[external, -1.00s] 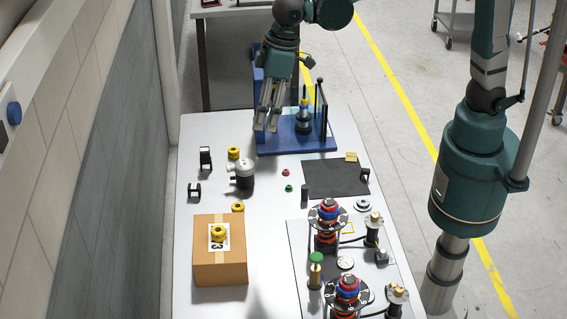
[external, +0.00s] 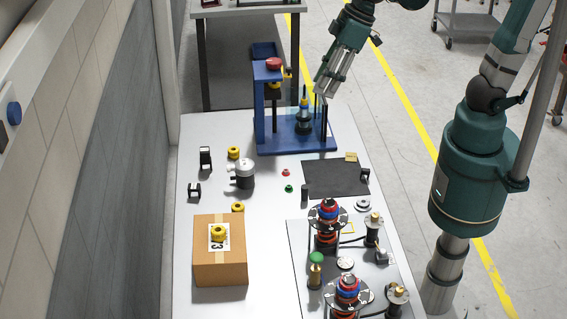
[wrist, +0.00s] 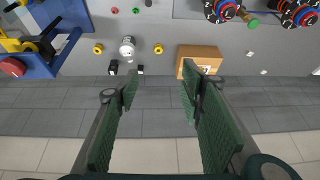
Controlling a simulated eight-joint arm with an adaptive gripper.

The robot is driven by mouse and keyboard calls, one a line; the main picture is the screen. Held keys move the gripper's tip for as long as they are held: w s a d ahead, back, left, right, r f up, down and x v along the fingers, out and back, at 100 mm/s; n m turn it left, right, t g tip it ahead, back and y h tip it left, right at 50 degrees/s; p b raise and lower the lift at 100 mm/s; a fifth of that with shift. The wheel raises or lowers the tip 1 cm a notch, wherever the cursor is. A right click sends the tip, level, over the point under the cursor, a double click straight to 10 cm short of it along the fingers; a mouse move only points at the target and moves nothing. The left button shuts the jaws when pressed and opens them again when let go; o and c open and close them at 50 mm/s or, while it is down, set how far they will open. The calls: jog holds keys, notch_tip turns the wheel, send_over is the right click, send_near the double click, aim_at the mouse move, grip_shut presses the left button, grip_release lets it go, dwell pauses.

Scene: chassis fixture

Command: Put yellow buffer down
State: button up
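Three yellow ring-like parts, any of which may be the yellow buffer, show in the external view. One (external: 234,152) lies on the table at the back left. One (external: 238,207) lies just behind the cardboard box, and one (external: 218,232) sits on top of the box (external: 220,266). In the wrist view, two yellow rings (wrist: 98,49) (wrist: 158,48) lie on the table. My gripper (external: 322,93) is raised at the right side of the blue press. In the wrist view its fingers (wrist: 159,85) are wide apart with nothing between them.
The blue press (external: 268,140) with a red knob (external: 273,64) stands at the table's back. A grey-white motor-like part (external: 243,175) stands mid-left. Round assemblies (external: 328,215) stand at the front right. A dark mat (external: 330,180) is mostly bare.

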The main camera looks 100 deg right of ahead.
jog(key=s+d+f+t, duration=0.1)
jog(key=s+d+f, duration=0.1)
jog(key=s, duration=0.5)
jog(key=s+d+f+t, duration=0.1)
jog(key=s+d+f, duration=0.1)
jog(key=s, duration=0.5)
jog(key=shift+d+f, duration=0.3)
jog(key=shift+d, duration=0.1)
